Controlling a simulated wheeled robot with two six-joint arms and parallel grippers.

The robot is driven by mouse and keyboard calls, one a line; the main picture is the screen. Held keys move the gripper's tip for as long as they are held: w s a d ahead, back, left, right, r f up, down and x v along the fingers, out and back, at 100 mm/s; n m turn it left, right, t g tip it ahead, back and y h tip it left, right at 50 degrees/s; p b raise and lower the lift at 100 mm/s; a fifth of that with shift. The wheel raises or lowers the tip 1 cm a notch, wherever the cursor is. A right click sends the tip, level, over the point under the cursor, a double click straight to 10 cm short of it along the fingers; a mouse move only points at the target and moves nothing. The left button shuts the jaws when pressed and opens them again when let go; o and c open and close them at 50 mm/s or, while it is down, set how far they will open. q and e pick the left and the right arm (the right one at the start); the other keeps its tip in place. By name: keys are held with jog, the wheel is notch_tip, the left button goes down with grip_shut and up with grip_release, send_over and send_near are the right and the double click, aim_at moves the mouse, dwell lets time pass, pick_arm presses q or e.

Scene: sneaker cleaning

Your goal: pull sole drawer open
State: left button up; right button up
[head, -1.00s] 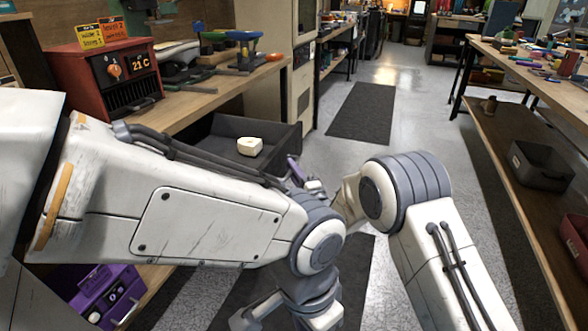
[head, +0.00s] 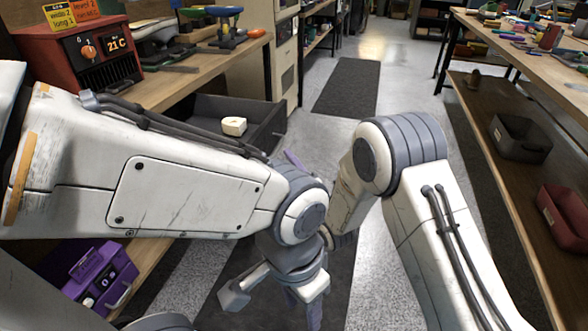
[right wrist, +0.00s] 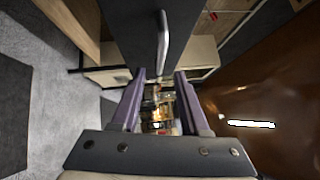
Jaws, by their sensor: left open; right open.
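The dark grey drawer (head: 262,143) stands out from under the left bench, its inside showing. A small cream block (head: 234,126) lies in it. In the right wrist view, a dark drawer front (right wrist: 190,25) with a silver bar handle (right wrist: 162,42) is straight ahead. My right gripper (right wrist: 160,73) is open, its purple fingers either side of the line to the handle, which appears just beyond the fingertips. In the head view my left arm mostly hides the right gripper; a bit of purple finger shows. My left gripper (head: 275,290) is open and empty, low over the floor.
A red oven-like box (head: 85,50) and tools stand on the left bench (head: 190,62). A purple device (head: 95,280) is below it. The right bench (head: 540,60) has a lower shelf with a grey bin (head: 520,138). The aisle floor between is clear, with dark mats (head: 345,85).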

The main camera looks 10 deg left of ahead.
jog(key=shift+v, duration=1.7)
jog(key=s+d+r+n+g+h, duration=0.1)
jog(key=s+d+n+g+h, duration=0.4)
jog(key=s, duration=0.6)
jog(key=s+d+r+n+g+h, duration=0.1)
jog(key=s+d+n+g+h, duration=0.2)
jog(key=s+d+n+g, duration=0.65)
jog(key=s+d+r+n+h, duration=0.1)
jog(key=s+d+n+h, duration=0.3)
jog(key=s, duration=1)
notch_tip(320, 180, up, 26)
jog(key=p, duration=2.7)
jog(key=shift+w+a+r, duration=0.15)
jog(key=shift+w+r, duration=0.05)
jog(key=shift+w, duration=0.1)
jog(key=shift+a, duration=0.1)
